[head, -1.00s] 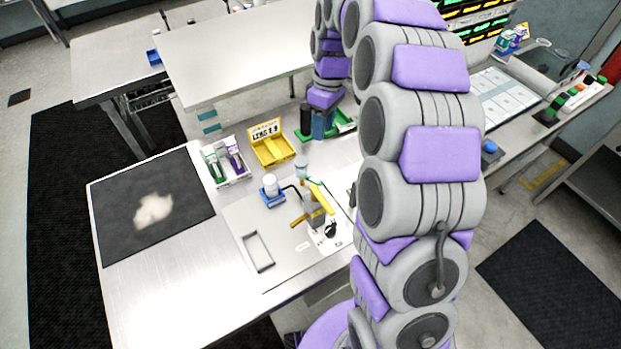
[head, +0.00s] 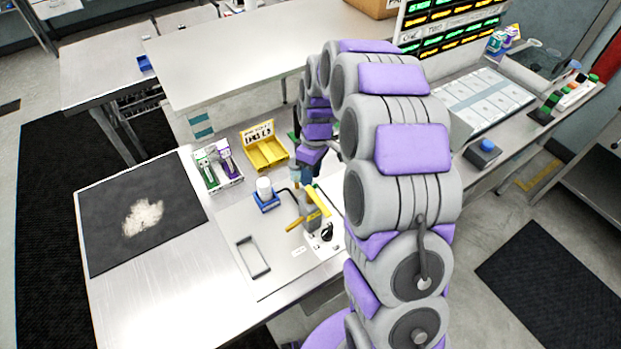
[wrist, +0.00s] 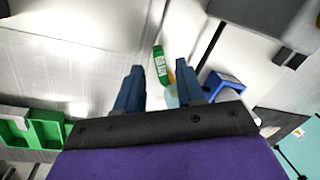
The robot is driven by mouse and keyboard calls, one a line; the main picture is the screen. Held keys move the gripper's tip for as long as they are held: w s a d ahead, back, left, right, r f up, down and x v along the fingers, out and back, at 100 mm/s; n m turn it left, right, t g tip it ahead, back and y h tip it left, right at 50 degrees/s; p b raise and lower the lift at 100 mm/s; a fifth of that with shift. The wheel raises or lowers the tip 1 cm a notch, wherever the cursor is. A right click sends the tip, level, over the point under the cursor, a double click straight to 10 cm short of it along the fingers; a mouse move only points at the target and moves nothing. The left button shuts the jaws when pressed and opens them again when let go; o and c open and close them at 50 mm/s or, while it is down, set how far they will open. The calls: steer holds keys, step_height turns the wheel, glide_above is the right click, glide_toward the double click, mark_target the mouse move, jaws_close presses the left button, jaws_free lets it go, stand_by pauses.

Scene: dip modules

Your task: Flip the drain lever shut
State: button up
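A small grey fixture (head: 308,208) stands on a grey plate on the steel bench in the head view. It carries yellow handles (head: 293,225), and a black knob (head: 326,232) sits at its base. I cannot tell which handle is the drain lever. In the wrist view, my gripper (wrist: 158,72) is open, its two blue fingers apart with nothing held between them. A green labelled piece (wrist: 160,66) shows beyond the fingertips, with a bit of yellow and a pale teal cup beside it. In the head view, my gripper is small, close above the fixture and partly hidden by my arm.
A blue stand with a white jar (head: 264,187) is left of the fixture. A grey rectangular handle (head: 254,257) is on the plate.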

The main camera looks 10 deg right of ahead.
steer(key=shift+f, duration=0.8)
steer(key=shift+c, duration=0.2)
jaws_close()
